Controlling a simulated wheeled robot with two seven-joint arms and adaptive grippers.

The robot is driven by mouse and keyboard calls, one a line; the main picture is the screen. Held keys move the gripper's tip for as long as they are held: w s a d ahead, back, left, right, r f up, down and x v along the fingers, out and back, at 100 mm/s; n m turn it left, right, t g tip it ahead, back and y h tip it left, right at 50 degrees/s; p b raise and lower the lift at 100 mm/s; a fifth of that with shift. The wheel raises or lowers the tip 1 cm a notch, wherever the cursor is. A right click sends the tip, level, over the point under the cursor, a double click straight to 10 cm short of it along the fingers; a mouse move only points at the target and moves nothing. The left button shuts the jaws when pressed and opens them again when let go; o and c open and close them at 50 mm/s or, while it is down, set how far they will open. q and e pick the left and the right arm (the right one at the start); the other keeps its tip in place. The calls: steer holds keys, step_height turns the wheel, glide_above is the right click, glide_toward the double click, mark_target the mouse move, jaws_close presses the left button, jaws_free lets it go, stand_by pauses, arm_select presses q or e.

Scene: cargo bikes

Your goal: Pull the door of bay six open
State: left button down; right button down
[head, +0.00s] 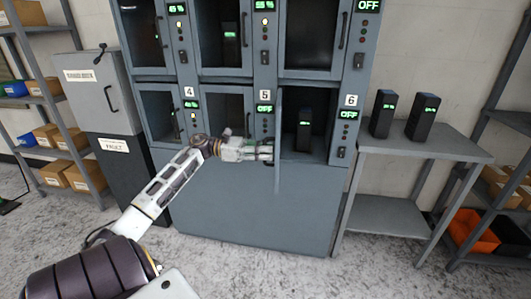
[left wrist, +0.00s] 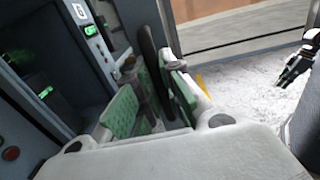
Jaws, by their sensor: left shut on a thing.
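Bay six (head: 318,152), marked 6, is at the lower right of the grey cabinet. Its door (head: 278,172) stands swung out and shows almost edge-on at the bay's left side. My left gripper (head: 268,151) is at this door. In the left wrist view its green-padded fingers (left wrist: 150,95) are shut around the dark upright door handle (left wrist: 149,50). Inside the open bay stands a black battery pack (head: 304,131) with a green display. My right gripper (left wrist: 292,66) shows small at the right of the left wrist view; its jaws are too small to judge.
A grey side table (head: 440,146) with two black packs (head: 383,114) (head: 422,117) stands right of the cabinet. A grey locker (head: 95,90) stands to the left, and shelves with boxes are at both sides. The floor (head: 270,270) before the cabinet is clear.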

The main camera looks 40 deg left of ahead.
arm_select(q)
steer(key=c, duration=1.5)
jaws_free()
steer(key=shift+v, duration=6)
